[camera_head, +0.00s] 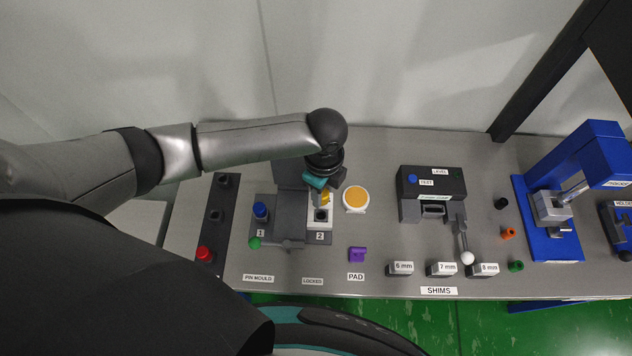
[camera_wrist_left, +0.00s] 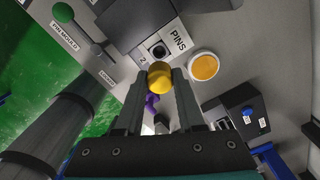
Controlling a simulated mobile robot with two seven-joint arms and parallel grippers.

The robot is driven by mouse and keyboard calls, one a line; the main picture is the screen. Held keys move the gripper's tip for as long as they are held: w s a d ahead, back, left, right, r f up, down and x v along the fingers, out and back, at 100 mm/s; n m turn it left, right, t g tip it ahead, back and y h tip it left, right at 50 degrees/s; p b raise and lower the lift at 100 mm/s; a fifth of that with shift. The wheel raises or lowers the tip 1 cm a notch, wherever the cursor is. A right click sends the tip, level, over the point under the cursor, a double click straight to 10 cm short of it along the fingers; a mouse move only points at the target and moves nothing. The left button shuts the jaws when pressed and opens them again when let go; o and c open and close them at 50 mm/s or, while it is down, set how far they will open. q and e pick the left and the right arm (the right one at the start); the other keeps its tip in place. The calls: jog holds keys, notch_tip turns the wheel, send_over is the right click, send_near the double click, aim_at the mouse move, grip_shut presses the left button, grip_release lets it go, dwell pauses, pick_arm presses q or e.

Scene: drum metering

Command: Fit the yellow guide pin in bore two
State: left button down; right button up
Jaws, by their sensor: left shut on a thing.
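My left gripper (camera_head: 324,188) hangs over the right side of the grey pin mould (camera_head: 290,242). It is shut on the yellow guide pin (camera_head: 326,198). In the left wrist view the rounded yellow pin (camera_wrist_left: 160,77) sits between the two finger ends (camera_wrist_left: 160,82). The dark square opening of bore two (camera_wrist_left: 158,50) shows beyond the pin, in a pale block. In the head view bore two (camera_head: 320,215) lies just below the pin, by the label "2". The pin appears apart from the bore. A blue pin (camera_head: 260,210) stands at bore one. My right gripper is not in view.
A round orange-topped pad (camera_head: 355,199) is close right of the mould. A green-knobbed lever (camera_head: 255,243) is at its front left. A dark rack with a red pin (camera_head: 205,253) stands left. A purple piece (camera_head: 357,254), a dark test unit (camera_head: 432,185) and a blue press (camera_head: 560,200) are right.

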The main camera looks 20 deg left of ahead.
pick_arm(q)
jog(key=shift+a, duration=0.1)
jog(key=shift+r+p, duration=0.1)
jog(key=shift+p, duration=0.3)
jog(key=shift+f+b, duration=2)
jog(key=shift+f, duration=1)
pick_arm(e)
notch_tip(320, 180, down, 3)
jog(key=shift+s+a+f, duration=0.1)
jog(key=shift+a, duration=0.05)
pick_arm(q)
jog(key=shift+p, duration=0.85)
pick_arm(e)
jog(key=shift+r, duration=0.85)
pick_arm(q)
jog(key=shift+f+b, duration=1.05)
jog(key=shift+f, duration=0.55)
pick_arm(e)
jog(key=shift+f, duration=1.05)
pick_arm(q)
jog(key=shift+c, duration=2.2)
grip_release()
notch_tip(320, 180, up, 15)
jog(key=shift+r+p, duration=0.15)
jog(key=shift+p, duration=0.45)
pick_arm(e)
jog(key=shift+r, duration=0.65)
